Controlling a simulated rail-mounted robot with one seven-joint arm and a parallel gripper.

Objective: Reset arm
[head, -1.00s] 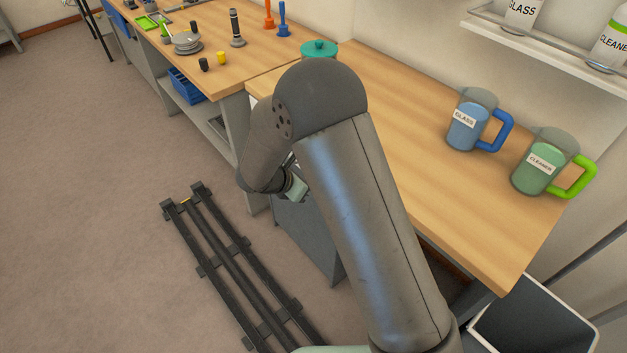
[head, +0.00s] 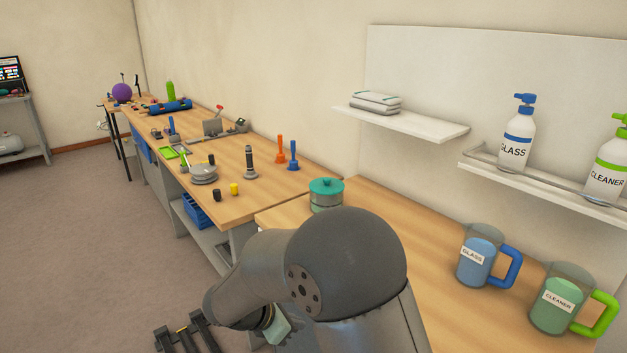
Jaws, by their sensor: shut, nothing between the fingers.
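My grey arm rises from the bottom of the head view, with its large rounded elbow in front of the near workbench (head: 430,290). From the elbow the forearm bends to the left and down. A pale green part of my arm shows below it at the bottom edge.
A blue GLASS jug (head: 477,262) and a green CLEANER jug (head: 555,304) stand on the near bench at right. A teal-lidded pot (head: 326,197) is behind my elbow. Spray bottles stand on a wall shelf (head: 545,182). Open floor (head: 90,230) lies left.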

